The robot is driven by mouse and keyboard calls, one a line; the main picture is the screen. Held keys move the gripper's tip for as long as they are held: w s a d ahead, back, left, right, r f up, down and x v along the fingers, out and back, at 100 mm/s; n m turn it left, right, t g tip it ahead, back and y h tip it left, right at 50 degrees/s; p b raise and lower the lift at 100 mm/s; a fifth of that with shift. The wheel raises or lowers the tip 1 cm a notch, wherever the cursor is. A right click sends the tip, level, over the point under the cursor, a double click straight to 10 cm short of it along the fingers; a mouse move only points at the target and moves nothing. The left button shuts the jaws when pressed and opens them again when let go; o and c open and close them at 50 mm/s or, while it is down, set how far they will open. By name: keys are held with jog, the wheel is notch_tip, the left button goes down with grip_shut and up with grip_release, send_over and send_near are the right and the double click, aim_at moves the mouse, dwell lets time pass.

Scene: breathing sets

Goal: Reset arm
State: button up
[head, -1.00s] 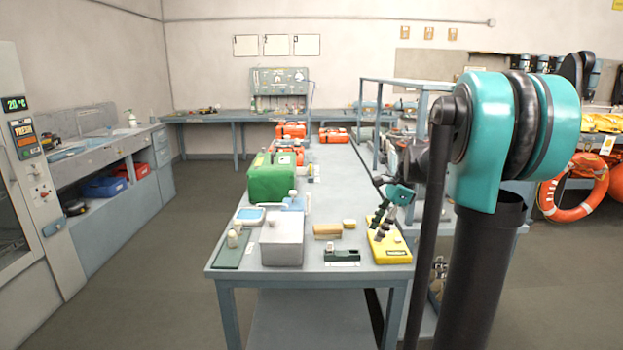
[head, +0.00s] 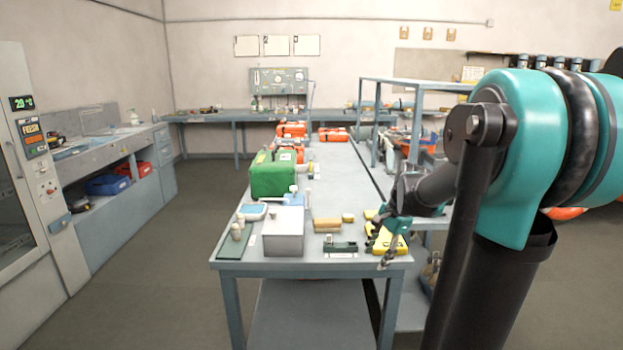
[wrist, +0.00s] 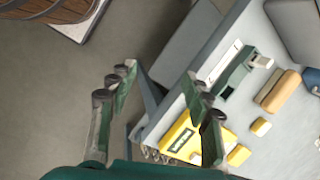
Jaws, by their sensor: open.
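My gripper (head: 385,245) hangs over the front right corner of the table (head: 235,265) in the head view, in front of a yellow case (head: 396,246). In the wrist view my gripper (wrist: 160,92) has its two fingers spread wide, with nothing between them but the floor and the table edge beyond. The yellow case also shows below the right finger in the wrist view (wrist: 185,135). My gripper is open and empty.
A grey box (head: 283,232), a green case (head: 272,175), a dark green block (head: 340,247) and a tan block (head: 326,223) stand on the table. A shelf rack (head: 400,85) stands behind my arm. The floor left of the table is clear.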

jog(key=s+f+n+t+h, duration=0.3)
jog(key=s+f+n, duration=0.9)
jog(key=s, duration=0.4)
jog(key=shift+d+n, duration=0.2)
jog(key=shift+n, duration=0.3)
jog(key=shift+o, duration=0.5)
